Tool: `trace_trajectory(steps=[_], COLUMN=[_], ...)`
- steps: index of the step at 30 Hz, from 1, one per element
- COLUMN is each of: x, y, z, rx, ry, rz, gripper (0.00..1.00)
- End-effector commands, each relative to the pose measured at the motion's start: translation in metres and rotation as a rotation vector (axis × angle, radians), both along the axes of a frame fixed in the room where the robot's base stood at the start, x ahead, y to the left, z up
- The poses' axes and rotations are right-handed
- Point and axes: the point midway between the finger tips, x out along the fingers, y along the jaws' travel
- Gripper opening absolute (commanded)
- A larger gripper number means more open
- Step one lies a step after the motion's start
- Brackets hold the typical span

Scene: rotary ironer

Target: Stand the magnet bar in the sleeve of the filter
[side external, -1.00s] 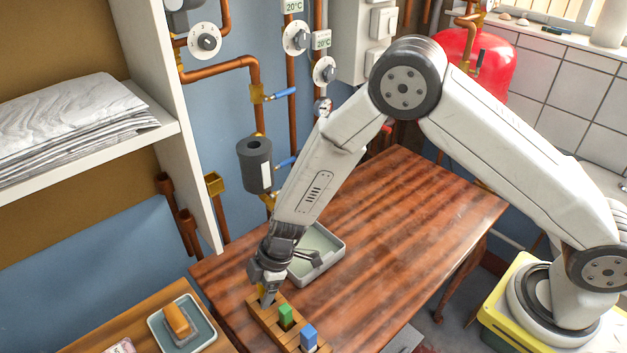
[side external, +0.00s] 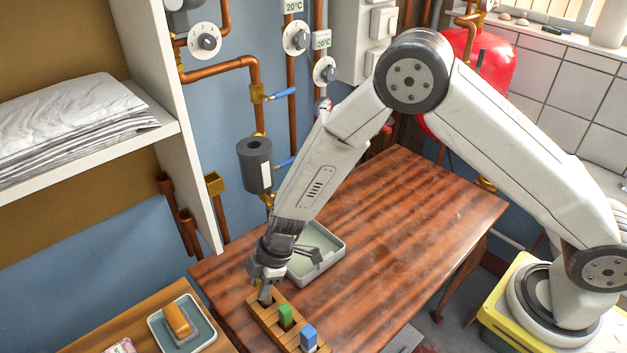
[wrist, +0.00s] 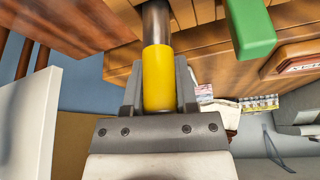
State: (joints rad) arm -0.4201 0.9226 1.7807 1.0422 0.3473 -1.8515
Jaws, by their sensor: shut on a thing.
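The magnet bar (wrist: 158,85) has a yellow end and a dark metal shaft. My gripper (side external: 266,288) is shut on its yellow end, and in the wrist view the fingers (wrist: 159,78) lie on both sides of it. The shaft points down at the end slot of the wooden rack (side external: 272,322); whether its tip is still in the slot I cannot tell. The filter seems to be the dark grey cylinder (side external: 256,168) on the wall pipe, with an opening in its top. It stands up and behind my gripper, well apart from the bar.
A green block (side external: 286,316) and a blue block (side external: 308,336) stand in the rack. A grey tray (side external: 337,262) lies behind it. Pipes with blue-handled valves (side external: 285,93) surround the filter, and a white shelf (side external: 165,130) is to its left. The table's middle is clear.

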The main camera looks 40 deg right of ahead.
Motion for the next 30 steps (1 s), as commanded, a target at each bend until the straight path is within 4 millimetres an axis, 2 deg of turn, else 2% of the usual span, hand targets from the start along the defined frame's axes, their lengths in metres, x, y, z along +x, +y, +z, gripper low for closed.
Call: trace_trajectory(steps=[5, 14, 21, 30], x=[0.001, -0.023, -0.046, -0.090], y=[0.000, -0.011, -0.021, -0.042], z=[0.019, 0.052, 0.081, 0.101], rx=[0.002, 0.002, 0.002, 0.001], ry=[-0.004, -0.003, -0.004, -0.003], rz=[0.001, -0.001, 0.000, -0.001], gripper=[0.00, 0.00, 0.00, 0.00])
